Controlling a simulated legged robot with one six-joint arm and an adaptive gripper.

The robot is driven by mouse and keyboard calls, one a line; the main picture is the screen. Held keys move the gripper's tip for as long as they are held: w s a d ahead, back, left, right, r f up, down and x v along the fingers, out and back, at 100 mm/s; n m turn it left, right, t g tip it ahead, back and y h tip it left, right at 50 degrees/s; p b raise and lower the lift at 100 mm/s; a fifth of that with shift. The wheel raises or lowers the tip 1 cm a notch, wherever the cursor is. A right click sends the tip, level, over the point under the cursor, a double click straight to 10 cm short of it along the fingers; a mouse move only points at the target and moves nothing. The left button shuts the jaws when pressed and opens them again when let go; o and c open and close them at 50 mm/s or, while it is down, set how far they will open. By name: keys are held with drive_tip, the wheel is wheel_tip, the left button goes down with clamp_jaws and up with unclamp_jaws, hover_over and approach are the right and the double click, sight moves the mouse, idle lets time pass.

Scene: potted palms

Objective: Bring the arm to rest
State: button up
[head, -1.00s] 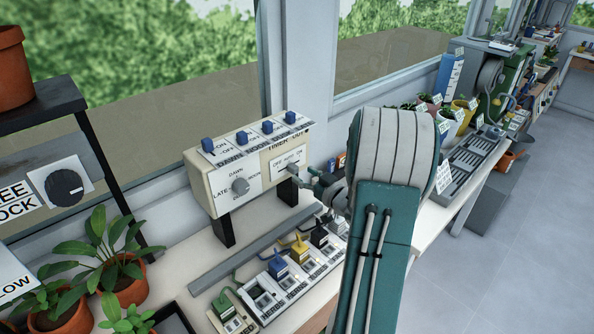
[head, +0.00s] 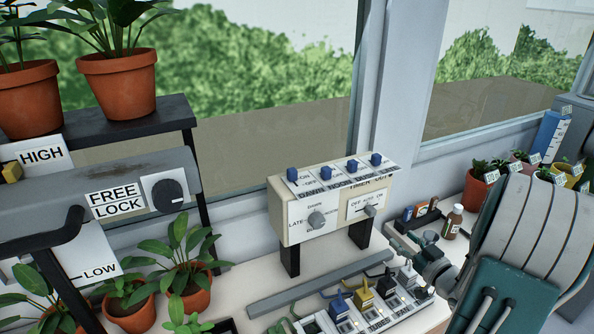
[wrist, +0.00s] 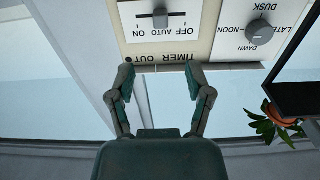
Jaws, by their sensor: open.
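My arm, green and grey, fills the lower right of the head view. My gripper (head: 424,246) shows there to the right of the timer box (head: 278,214) and lower than its top. In the wrist view, my gripper (wrist: 159,78) is open, with its two fingers apart and nothing between them. The timer box (wrist: 215,50) appears upside down beyond the fingertips, with its OFF AUTO ON switch (wrist: 160,18) and round dial (wrist: 259,32). I cannot tell whether a fingertip touches the box.
A black shelf (head: 100,130) with potted plants stands at the left, with a FREE LOCK knob (head: 168,194). Blue and yellow plugs (head: 362,295) sit in a row on the bench. A brown bottle (head: 453,222) stands behind my gripper. Small pots (head: 476,188) line the window at the right.

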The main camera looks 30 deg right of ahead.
drive_tip(key=w+a+r+m+g+h, duration=0.1)
drive_tip(key=w+a+r+g+h, duration=0.45)
drive_tip(key=a+r, duration=0.45)
drive_tip(key=s+a+g+y, duration=0.2)
drive_tip(key=s+a+g, duration=0.1)
drive_tip(key=s+a, duration=0.5)
drive_tip(key=s+a+n+g+y, duration=0.1)
drive_tip(key=s+a+g+y, duration=0.2)
drive_tip(key=s+a, duration=0.5)
drive_tip(key=a+g, duration=0.1)
drive_tip(key=a, duration=0.6)
drive_tip(key=shift+s+a, duration=0.15)
drive_tip(key=shift+a, duration=0.05)
drive_tip(key=shift+f+y, duration=0.1)
drive_tip(key=shift+y, duration=0.15)
idle(1.2)
